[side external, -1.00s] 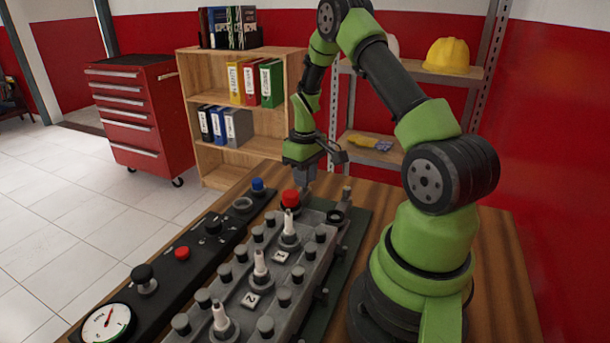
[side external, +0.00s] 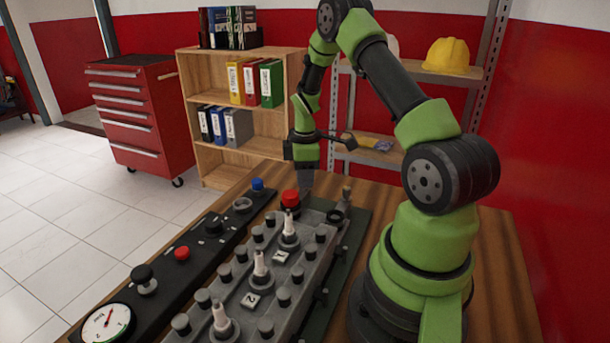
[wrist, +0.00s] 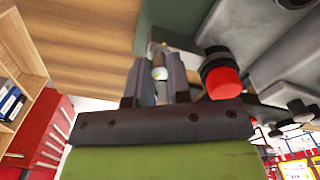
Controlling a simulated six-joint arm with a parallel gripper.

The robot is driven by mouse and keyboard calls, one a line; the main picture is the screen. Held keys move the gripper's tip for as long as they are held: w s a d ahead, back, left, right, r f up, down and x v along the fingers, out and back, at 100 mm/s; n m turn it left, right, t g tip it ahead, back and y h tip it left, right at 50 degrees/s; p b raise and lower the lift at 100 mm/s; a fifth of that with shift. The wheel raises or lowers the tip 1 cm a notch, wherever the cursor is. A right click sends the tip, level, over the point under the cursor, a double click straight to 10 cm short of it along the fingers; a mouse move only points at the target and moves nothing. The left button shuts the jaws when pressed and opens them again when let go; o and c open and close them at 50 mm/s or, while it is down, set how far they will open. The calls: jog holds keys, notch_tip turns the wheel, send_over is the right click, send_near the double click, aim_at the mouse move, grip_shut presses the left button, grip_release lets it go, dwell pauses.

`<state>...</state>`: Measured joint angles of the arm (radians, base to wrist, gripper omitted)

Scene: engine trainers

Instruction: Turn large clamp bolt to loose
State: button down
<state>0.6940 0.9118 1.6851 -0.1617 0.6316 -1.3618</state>
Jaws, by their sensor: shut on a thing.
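My gripper (side external: 306,186) points down at the far end of the grey engine block (side external: 243,296), just behind the red cap (side external: 290,197). In the wrist view my gripper's dark fingers (wrist: 157,78) are closed around a small, pale, round-ended part (wrist: 160,73), which looks like the large clamp bolt. Only its end shows between the fingers. In the side view it is hidden behind the red cap and the fingers. The red cap also shows in the wrist view (wrist: 223,83), close beside the right finger.
A black panel (side external: 165,262) with a gauge (side external: 107,324), a red button (side external: 182,253) and a blue knob (side external: 257,184) runs along the block's left side. Bare wooden table lies to the right.

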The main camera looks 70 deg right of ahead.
dwell(0.3)
jog(key=c, duration=1.1)
grip_release()
jog(key=shift+o, duration=0.2)
jog(key=shift+r, duration=0.1)
notch_tip(320, 180, up, 10)
